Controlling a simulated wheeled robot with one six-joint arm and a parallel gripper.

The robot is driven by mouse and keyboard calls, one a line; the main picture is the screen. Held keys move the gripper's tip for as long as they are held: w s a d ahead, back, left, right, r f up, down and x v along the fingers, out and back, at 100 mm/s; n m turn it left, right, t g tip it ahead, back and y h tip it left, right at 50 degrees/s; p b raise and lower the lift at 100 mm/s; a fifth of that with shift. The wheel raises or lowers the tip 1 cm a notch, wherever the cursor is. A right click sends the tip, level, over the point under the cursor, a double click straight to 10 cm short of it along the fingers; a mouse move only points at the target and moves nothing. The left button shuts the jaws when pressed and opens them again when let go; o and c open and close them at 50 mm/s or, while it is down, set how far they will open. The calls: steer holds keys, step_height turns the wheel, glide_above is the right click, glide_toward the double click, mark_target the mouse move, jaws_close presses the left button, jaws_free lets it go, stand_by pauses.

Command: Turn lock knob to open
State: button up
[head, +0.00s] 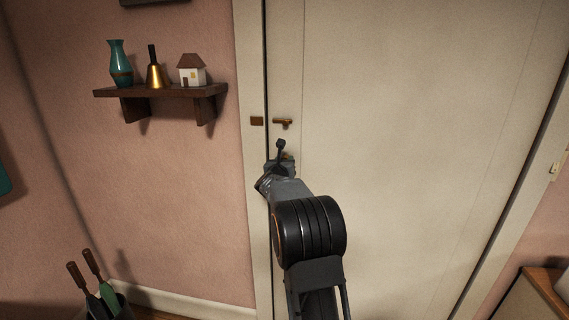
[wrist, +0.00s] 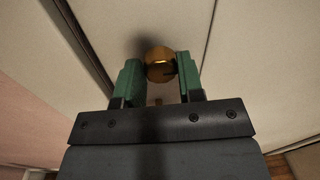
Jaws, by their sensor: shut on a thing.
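A round brass knob (wrist: 159,63) is on the cream door (head: 420,150), close to its left edge. In the wrist view it sits between the green fingertips of my gripper (wrist: 158,72), which is shut on it. In the head view my gripper (head: 284,158) is against the door and hides most of the knob. A small brown latch piece (head: 283,122) lies level on the door just above my gripper. A brown plate (head: 257,121) is on the frame beside it. The door looks closed. I cannot tell how far the knob is turned.
A dark wooden shelf (head: 160,91) on the pink wall at left holds a teal vase (head: 119,64), a brass bell (head: 155,73) and a small house (head: 192,72). Wooden furniture (head: 540,290) is at lower right.

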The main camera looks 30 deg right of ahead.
steer(key=shift+f+n+b, duration=0.1)
steer(key=shift+n+b, duration=0.2)
steer(key=shift+b, duration=0.05)
steer(key=n+b, duration=0.2)
steer(key=n, duration=0.7)
steer(key=n+t+b, duration=0.1)
steer(key=n+b, duration=0.2)
steer(key=n, duration=0.5)
steer(key=shift+n+t, duration=0.3)
steer(key=shift+n, duration=0.4)
steer(key=o, duration=0.9)
steer(key=shift+o, duration=0.2)
